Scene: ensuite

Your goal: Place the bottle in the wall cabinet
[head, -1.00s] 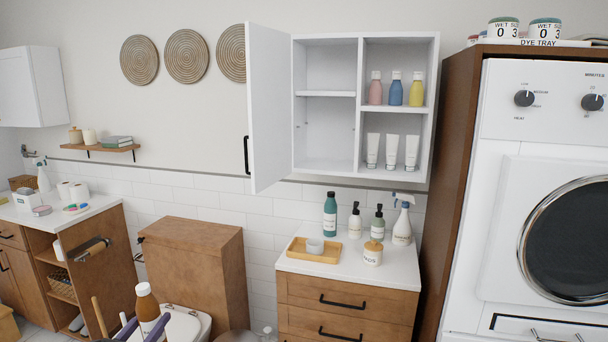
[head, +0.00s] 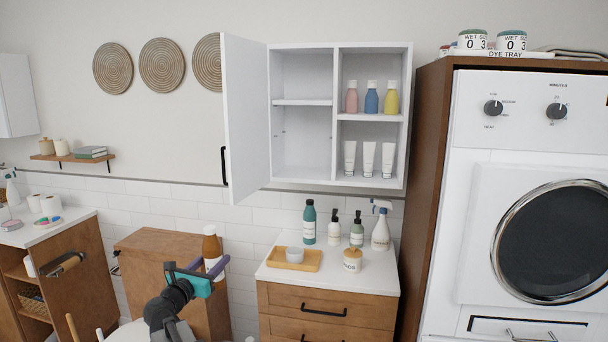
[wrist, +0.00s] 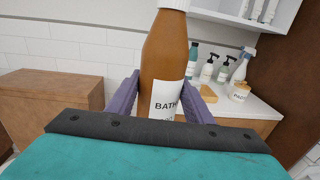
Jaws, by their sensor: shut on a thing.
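My gripper (head: 217,268) is shut on an amber bottle (head: 211,246) with a white cap and a white label. The bottle is upright, held in front of the wooden box over the toilet, lower than the cabinet and to its left. In the wrist view the bottle (wrist: 163,60) stands between the purple fingers; its label reads "BATH", partly hidden. The white wall cabinet (head: 408,115) has its left door (head: 245,120) swung open. Its left side has two empty compartments. On the right, pink, blue and yellow bottles stand above three white tubes.
Below the cabinet, a white counter (head: 375,275) holds a teal bottle (head: 309,222), two pump bottles, a spray bottle (head: 381,226), a jar and a wooden tray (head: 272,259). A tall wooden unit with a white dryer (head: 540,200) stands at right. The open door sticks out.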

